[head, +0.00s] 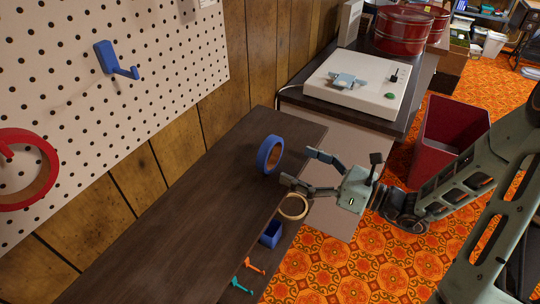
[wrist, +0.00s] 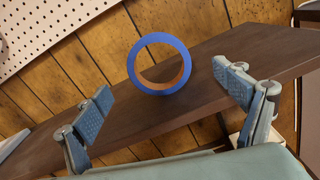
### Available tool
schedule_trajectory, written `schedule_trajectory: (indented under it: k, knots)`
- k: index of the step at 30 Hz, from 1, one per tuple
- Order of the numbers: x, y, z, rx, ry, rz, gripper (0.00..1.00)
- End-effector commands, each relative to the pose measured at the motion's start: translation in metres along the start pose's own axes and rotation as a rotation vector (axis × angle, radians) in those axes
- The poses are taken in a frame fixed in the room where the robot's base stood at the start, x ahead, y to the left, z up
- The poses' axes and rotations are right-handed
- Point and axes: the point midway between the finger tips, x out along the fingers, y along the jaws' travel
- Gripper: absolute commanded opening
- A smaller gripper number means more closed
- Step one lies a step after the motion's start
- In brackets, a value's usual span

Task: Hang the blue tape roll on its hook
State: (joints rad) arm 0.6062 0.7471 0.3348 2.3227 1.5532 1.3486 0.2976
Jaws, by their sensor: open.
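The blue tape roll (head: 269,154) stands on its edge on the dark wooden shelf, apart from other things. In the wrist view the roll (wrist: 135,66) appears ahead, between my two fingers, with its hole facing me. My gripper (head: 296,167) is open and empty, to the right of the roll in the head view, and its fingers do not touch the roll. The fingers also show in the wrist view (wrist: 170,97). A blue hook (head: 118,64) is fixed to the pegboard at the upper left, with nothing on it.
A red tape roll (head: 30,170) hangs on the pegboard (head: 150,85) at left. A tan ring (head: 293,207), a blue cup (head: 271,235) and orange and teal hooks sit beyond the shelf's (head: 190,220) right edge. A white machine (head: 355,85) stands behind.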

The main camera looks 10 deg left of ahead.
Motion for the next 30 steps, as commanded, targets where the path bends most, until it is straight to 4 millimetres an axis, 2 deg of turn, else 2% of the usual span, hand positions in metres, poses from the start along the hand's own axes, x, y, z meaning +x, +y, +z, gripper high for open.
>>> schedule_trajectory:
  k: [7, 15, 23, 24, 30]
  knots:
    - [0.021, 0.001, 0.0, -0.001, 0.001, 0.003, 0.9]
    - [0.058, 0.002, 0.001, 0.0, 0.003, 0.002, 0.9]
    - [0.063, 0.002, 0.002, 0.0, 0.002, 0.0, 0.9]
    - [0.063, 0.002, 0.002, 0.0, 0.002, 0.0, 0.89]
    - [0.063, 0.002, 0.002, 0.0, 0.002, 0.0, 0.67]
